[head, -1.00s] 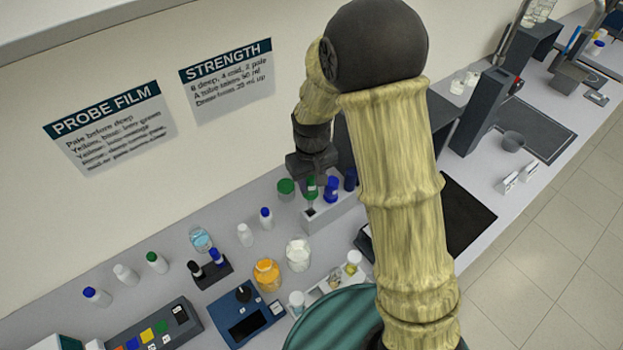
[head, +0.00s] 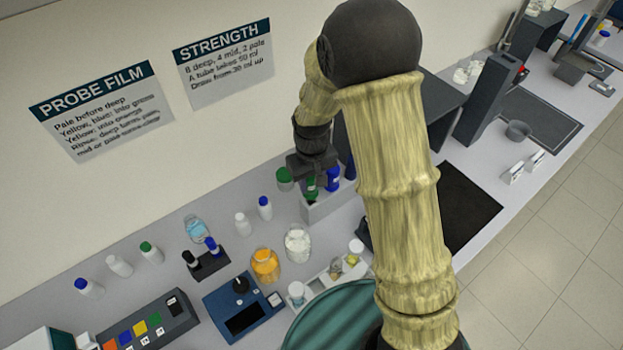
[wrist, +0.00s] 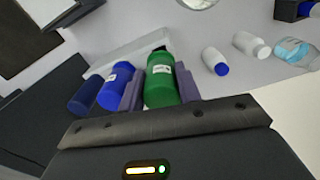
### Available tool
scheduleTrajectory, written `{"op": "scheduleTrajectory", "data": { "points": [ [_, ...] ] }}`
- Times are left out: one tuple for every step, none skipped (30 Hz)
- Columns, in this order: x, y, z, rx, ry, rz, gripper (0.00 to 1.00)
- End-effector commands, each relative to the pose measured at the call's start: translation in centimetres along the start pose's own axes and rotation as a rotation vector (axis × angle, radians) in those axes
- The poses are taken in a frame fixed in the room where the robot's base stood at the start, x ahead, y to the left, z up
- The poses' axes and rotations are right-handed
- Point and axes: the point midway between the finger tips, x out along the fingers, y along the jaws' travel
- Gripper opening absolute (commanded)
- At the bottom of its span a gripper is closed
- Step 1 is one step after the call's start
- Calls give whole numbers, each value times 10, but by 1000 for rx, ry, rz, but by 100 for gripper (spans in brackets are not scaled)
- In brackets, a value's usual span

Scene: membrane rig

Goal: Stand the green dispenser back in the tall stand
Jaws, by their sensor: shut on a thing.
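The green dispenser (head: 312,187) is upright in my gripper (head: 312,176), over the left end of the pale tall stand (head: 318,212). In the wrist view the green dispenser (wrist: 160,84) sits between both finger pads, and a sliver of dark opening shows at its far end. Its lower end is at that opening; how deep it sits I cannot tell. A blue dispenser (wrist: 116,86) stands in the stand beside it, and a darker blue one (wrist: 85,95) is further along. The pale rim of the stand (wrist: 118,56) also shows in the wrist view.
A green-lidded jar (head: 285,178) stands close left of the stand. White bottles with blue caps, a jar of orange stuff (head: 265,264) and a white jar (head: 298,242) stand further left. A dark box-like fixture (head: 432,110) is behind my arm on the right.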

Motion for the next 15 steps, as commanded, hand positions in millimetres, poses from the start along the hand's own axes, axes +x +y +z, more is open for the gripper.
{"op": "scheduleTrajectory", "data": {
  "points": [
    [5,0,0,0,-1,0,6],
    [7,0,0,0,-1,0,6],
    [9,0,0,0,-1,0,6],
    [11,0,0,0,-1,0,6],
    [12,0,0,0,-1,0,6],
    [15,0,0,0,-1,0,6],
    [16,0,0,0,-2,0,6],
    [17,0,0,0,-2,0,6],
    [19,0,0,0,-2,0,6],
    [20,0,0,0,-2,0,6],
    [20,0,0,0,-2,0,6],
    [21,0,0,0,-1,0,6],
    [21,0,0,0,-1,0,6],
    [21,0,0,0,-1,0,6],
    [21,0,0,0,-1,0,6]
  ]
}}
